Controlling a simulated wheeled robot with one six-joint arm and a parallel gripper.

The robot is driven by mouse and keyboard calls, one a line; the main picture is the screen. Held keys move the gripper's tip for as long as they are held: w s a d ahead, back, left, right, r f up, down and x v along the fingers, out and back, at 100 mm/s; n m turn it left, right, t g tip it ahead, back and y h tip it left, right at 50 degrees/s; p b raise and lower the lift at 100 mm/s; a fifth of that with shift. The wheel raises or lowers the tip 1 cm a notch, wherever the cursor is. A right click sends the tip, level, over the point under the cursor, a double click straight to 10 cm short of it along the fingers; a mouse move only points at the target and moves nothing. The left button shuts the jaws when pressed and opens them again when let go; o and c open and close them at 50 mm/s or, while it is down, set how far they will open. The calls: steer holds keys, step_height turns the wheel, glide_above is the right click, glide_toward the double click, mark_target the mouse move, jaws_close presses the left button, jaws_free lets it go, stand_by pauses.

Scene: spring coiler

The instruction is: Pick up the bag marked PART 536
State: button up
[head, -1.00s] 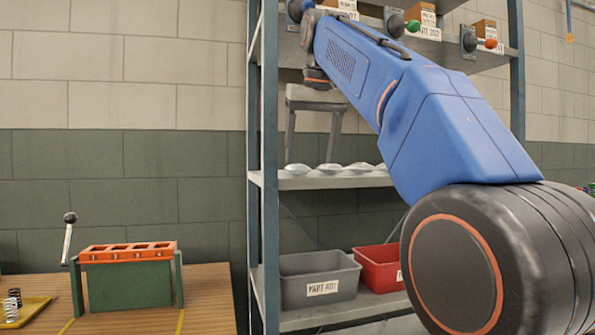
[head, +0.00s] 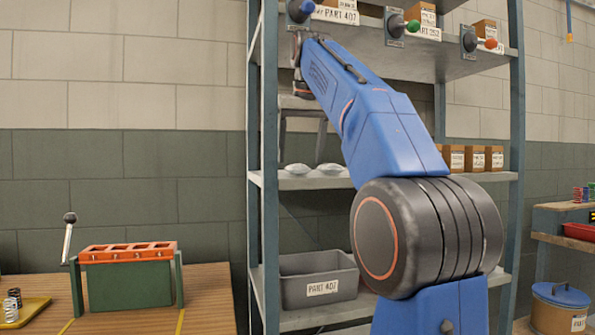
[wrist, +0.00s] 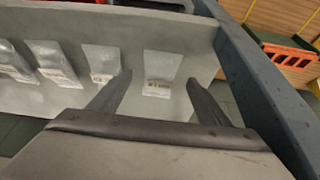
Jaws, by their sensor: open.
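Several pale silvery bags with small white labels lie in a row on the middle shelf. In the wrist view they are a bag at the row's right end (wrist: 163,66), one left of it (wrist: 102,60) and others farther left (wrist: 53,62). The labels are too blurred to read, so I cannot tell which is PART 536. My gripper (wrist: 158,78) is open and empty, its fingers either side of the right-end bag in the picture. In the head view my gripper (head: 302,152) points down just above the bags (head: 297,170); my arm hides part of the row.
The shelf's blue-grey upright (wrist: 262,85) runs close to the right finger in the wrist view. The upper shelf (head: 375,36) is above my gripper. A grey bin (head: 318,279) stands below, and small brown boxes (head: 474,158) stand to the right on the middle shelf.

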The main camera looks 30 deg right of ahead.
steer(key=shift+w+d, duration=0.25)
steer(key=shift+w, duration=0.4)
steer(key=shift+x, duration=1.5)
steer(key=c, duration=1.4)
steer(key=shift+o, duration=0.2)
steer(key=shift+r, duration=0.15)
